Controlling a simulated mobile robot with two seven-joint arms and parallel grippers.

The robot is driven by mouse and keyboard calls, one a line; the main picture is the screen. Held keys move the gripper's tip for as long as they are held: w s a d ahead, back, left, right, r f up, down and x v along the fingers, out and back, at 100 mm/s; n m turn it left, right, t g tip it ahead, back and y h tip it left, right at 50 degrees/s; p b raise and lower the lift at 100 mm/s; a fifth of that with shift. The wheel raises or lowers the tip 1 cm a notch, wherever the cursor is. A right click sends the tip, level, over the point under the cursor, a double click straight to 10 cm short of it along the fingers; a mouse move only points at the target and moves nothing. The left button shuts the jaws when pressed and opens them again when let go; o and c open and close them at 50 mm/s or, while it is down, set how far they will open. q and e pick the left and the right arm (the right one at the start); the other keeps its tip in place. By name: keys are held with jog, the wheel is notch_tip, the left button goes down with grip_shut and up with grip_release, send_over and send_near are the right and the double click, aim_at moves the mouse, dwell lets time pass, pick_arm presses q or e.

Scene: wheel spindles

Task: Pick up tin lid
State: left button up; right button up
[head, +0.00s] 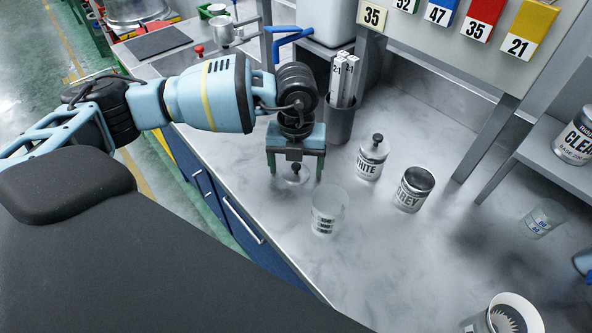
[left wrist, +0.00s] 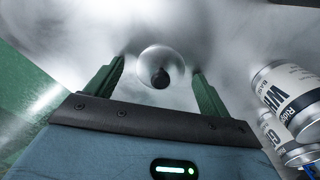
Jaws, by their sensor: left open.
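The tin lid (head: 298,181), a small round silver disc with a black knob, lies on the grey worktop (head: 260,205). In the left wrist view the lid (left wrist: 148,54) shows between the fingertips, with its knob toward me. My left gripper (head: 295,172) points down over the lid, its green fingers open on either side of the knob. In the left wrist view the gripper (left wrist: 158,69) holds nothing. Whether the fingers touch the lid cannot be told.
A clear measuring cup (head: 328,210) stands close in front of the lid. The WHITE tin (head: 369,160), with a knobbed lid on, and the GREY tin (head: 412,190) stand to the right. A dark holder (head: 340,122) with upright strips is behind. The worktop's front edge is near on the left.

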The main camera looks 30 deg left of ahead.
aim_at(297, 165)
pick_arm(q)
jog(key=c, duration=1)
jog(key=shift+c, duration=0.3)
pick_arm(e)
jog(key=shift+s+f, duration=0.2)
jog(key=shift+s, duration=0.35)
pick_arm(q)
notch_tip(297, 165, up, 10)
pick_arm(e)
jog(key=shift+w+r, duration=0.3)
jog(key=shift+w, duration=0.25)
pick_arm(q)
jog(key=shift+d, duration=0.1)
